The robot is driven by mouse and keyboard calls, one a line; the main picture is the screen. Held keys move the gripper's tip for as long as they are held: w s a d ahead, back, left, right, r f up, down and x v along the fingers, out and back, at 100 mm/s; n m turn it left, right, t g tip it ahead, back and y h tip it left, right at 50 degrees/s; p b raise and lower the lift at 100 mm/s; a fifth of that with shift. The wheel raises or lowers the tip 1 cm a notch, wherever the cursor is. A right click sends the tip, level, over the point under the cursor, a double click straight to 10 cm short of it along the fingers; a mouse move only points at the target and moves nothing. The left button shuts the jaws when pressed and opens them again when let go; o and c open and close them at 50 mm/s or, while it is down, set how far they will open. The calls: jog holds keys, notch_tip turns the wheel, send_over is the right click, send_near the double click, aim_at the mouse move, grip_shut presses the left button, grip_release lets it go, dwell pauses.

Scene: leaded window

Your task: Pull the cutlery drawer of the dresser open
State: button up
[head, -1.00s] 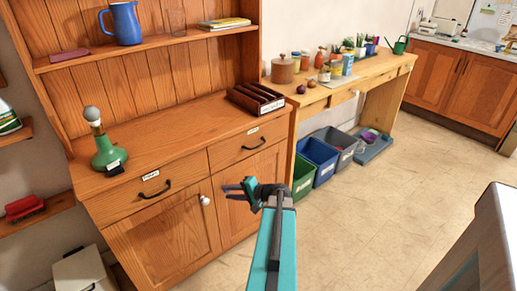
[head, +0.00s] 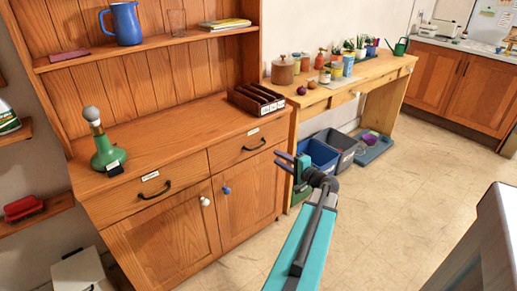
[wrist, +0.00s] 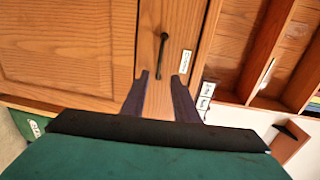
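The wooden dresser (head: 160,125) has two shut drawers side by side. The left drawer has a dark bow handle (head: 155,190) and a white label (head: 150,176). The right drawer has a similar handle (head: 254,145) and label (head: 252,132). I cannot read the labels surely in the head view. My gripper (head: 288,162) is open and empty, out to the right of the right drawer in the head view. In the wrist view, a drawer handle (wrist: 161,55) stands upright in the picture beyond and between my open fingers, with a label (wrist: 187,62) beside it.
Doors with a white knob (head: 205,201) and a blue knob (head: 227,190) are below the drawers. A dark compartment tray (head: 258,107) and a green bottle-like object (head: 106,152) stand on top. Bins (head: 318,156) sit under the workbench. Floor in front is clear.

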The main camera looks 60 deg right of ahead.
aim_at(259, 147)
jog(key=p+x, duration=0.1)
jog(key=x, duration=1.3)
jog(key=shift+p, duration=0.3)
jog(key=shift+s, duration=0.1)
grip_shut()
dwell(1.1)
